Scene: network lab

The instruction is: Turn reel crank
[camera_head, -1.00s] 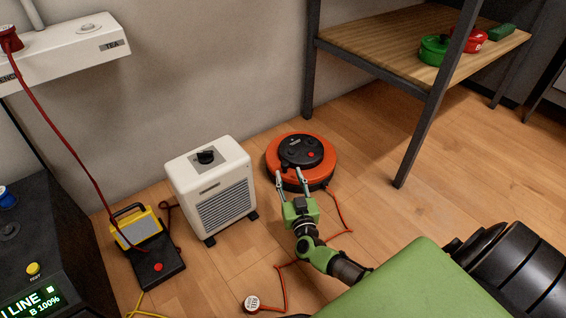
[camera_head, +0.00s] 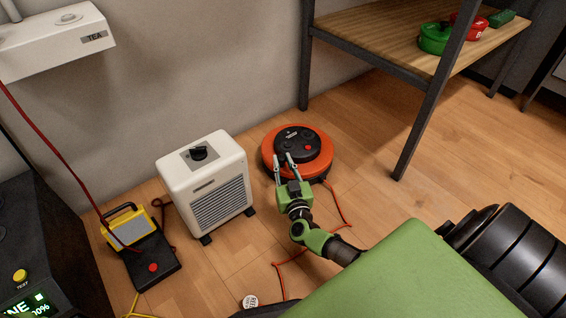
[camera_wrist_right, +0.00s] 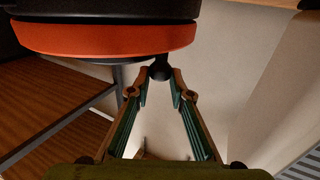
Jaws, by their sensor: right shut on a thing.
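The cable reel (camera_head: 323,160) is a round orange drum with a black top and a red button, on the wooden floor near the wall. My right gripper (camera_head: 283,156) is at the reel's near left edge. In the right wrist view, the fingertips of my right gripper (camera_wrist_right: 161,80) are closed around a small dark knob (camera_wrist_right: 159,69), which looks like the crank's handle, beside the orange rim (camera_wrist_right: 105,38). The rest of the crank cannot be made out. My left gripper is not in view.
A white heater (camera_head: 207,188) stands left of the reel. A yellow and black device (camera_head: 150,262) lies farther left. A shelf (camera_head: 385,45) with a dark leg stands at the right.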

